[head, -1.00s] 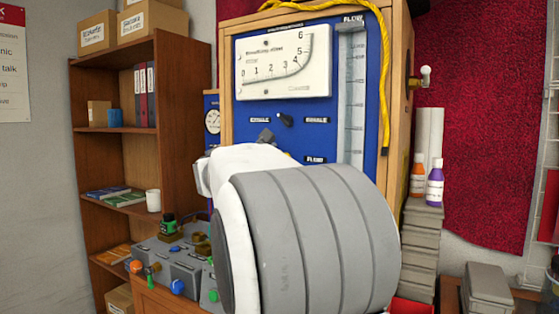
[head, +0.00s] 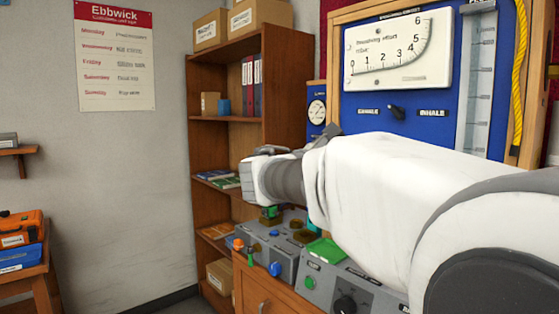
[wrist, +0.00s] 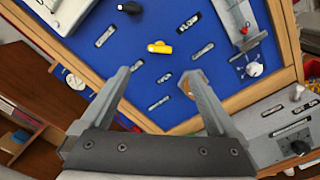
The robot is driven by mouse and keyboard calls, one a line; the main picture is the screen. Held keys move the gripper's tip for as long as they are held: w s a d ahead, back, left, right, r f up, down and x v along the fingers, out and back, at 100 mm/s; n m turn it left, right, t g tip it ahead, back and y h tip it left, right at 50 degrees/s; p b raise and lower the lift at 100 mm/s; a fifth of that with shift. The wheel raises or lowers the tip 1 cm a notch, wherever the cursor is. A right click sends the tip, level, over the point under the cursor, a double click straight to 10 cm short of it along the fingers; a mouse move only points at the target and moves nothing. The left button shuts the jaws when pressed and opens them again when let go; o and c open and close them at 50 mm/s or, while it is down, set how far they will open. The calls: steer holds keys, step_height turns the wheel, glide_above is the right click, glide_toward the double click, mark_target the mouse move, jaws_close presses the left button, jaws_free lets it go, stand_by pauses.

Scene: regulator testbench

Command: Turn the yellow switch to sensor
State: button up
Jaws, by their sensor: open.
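The yellow switch (wrist: 159,47) is on the blue panel (wrist: 95,62) in the wrist view. Small label plates lie around it, too small to read. My gripper (wrist: 158,72) is open and empty, its two fingers pointing at the panel. In the picture the switch shows just beyond the gap between the fingertips; they appear apart from it. In the head view, my arm hides the yellow switch and the lower part of the blue panel (head: 462,135). My gripper cannot be made out clearly there.
A black switch (head: 396,111) sits between the EXHALE and INHALE labels, below a white gauge (head: 398,55). A flow tube (head: 479,75) and a yellow cord (head: 519,80) are at the right. Grey control boxes (head: 285,262) stand below; a bookshelf (head: 228,135) stands left of the panel.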

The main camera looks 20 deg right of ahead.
steer(key=v, duration=0.4)
steer(key=s+a+f+m+g+y, duration=0.2)
steer(key=s+f+m+y, duration=0.4)
steer(key=s+f, duration=0.65)
steer(key=s+a+f+m+y, duration=0.7)
steer(key=a+f+y, duration=0.3)
steer(key=a+f, duration=0.25)
step_height(320, 180, up, 12)
steer(key=a+p, duration=0.1)
steer(key=p, duration=1.2)
steer(key=shift+s+m+t+y, duration=0.3)
steer(key=shift+s, duration=0.05)
